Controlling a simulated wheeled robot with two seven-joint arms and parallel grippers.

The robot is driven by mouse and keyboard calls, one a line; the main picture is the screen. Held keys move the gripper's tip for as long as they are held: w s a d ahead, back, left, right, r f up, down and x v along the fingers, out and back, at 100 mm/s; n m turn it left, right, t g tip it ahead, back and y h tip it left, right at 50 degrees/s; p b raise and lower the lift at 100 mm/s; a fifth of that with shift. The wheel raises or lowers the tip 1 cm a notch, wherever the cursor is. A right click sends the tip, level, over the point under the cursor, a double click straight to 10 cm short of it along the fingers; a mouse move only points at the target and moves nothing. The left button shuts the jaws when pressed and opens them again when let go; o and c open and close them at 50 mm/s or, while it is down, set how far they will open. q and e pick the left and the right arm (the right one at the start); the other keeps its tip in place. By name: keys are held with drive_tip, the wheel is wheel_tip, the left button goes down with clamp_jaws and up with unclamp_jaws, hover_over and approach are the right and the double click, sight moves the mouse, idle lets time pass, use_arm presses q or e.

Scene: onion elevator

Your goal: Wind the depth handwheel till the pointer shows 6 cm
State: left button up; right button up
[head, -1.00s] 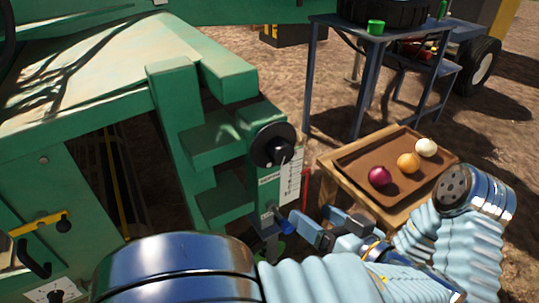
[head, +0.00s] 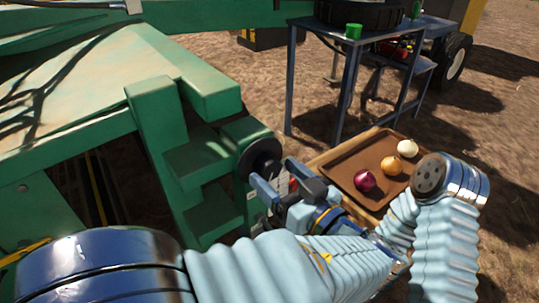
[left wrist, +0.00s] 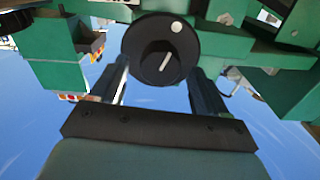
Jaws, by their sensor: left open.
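The black depth handwheel (head: 258,158) is mounted on the green machine post. In the left wrist view the handwheel (left wrist: 160,50) shows face-on, with a pale knob near its rim and a white line at its hub. My left gripper (head: 270,184) is open in front of it. In the left wrist view the fingers of my left gripper (left wrist: 158,85) stand apart, below and to either side of the wheel, and I cannot tell if they touch it. The white scale (head: 282,183) is mostly hidden behind the gripper, so the pointer cannot be read.
A brown tray (head: 345,172) with a red onion (head: 365,180), a yellow onion (head: 392,166) and a white onion (head: 407,149) stands on a wooden stand at the right. A blue metal table (head: 290,85) stands behind. The green machine frame (head: 160,130) fills the left.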

sight(273, 171)
use_arm(q)
drive_tip(key=shift+x, duration=1.5)
drive_tip(key=c, duration=1)
